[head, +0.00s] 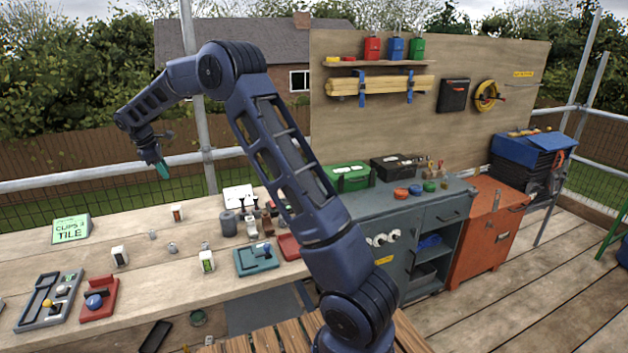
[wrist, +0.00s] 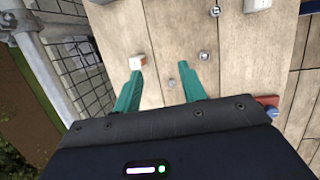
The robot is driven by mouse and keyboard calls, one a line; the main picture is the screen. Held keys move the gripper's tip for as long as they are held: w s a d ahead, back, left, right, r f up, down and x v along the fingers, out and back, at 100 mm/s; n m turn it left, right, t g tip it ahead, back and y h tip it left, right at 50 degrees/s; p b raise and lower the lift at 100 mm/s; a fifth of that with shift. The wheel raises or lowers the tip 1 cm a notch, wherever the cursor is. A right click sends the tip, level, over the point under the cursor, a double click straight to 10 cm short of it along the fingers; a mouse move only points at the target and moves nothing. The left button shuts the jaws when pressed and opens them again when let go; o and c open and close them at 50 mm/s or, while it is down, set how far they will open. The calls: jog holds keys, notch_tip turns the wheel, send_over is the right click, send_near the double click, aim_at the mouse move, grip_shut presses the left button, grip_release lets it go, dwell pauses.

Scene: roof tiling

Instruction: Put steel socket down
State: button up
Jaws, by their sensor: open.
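My gripper (head: 162,170) is raised well above the far left part of the wooden bench (head: 140,290). In the wrist view its two teal fingers (wrist: 160,68) are spread apart with nothing held between them. Several small steel pieces like sockets stand on the bench: one steel piece (head: 151,234), another steel piece (head: 172,248) and a third (head: 205,245). In the wrist view a small steel piece (wrist: 172,82) shows between the fingers, below them, and another steel piece (wrist: 204,55) is beyond the right finger. I cannot tell which is the task's socket.
A grey tray (head: 25,322), a red holder (head: 100,310) and a teal holder (head: 268,268) lie nearer the front. Scaffold rails run behind the bench.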

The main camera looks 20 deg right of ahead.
jog(key=s+d+r+m+y, duration=0.1)
jog(key=s+d+r+m, duration=0.2)
jog(key=s+d+r, duration=0.45)
jog(key=s+d+r+m, duration=0.3)
jog(key=s+d, duration=0.2)
jog(key=d, duration=0.5)
jog(key=s+d+r+m+y, duration=0.1)
jog(key=s+d+r+m, duration=0.2)
jog(key=s+d+r, duration=0.35)
jog(key=s+d+f+m+t, duration=0.1)
jog(key=s+d+f+m, duration=0.1)
jog(key=s+d, duration=0.3)
jog(key=s+d+f+m+t, duration=0.1)
jog(key=s+d+f+m, duration=0.2)
jog(key=s, duration=1)
jog(key=s+d+f+m+y, duration=0.1)
jog(key=s+d+f+m, duration=0.1)
jog(key=s+d+m, duration=0.2)
jog(key=s+d, duration=0.3)
jog(key=s, duration=0.2)
jog(key=shift+f+t, duration=0.35)
jog(key=shift+t, duration=0.05)
jog(key=shift+o, duration=0.8)
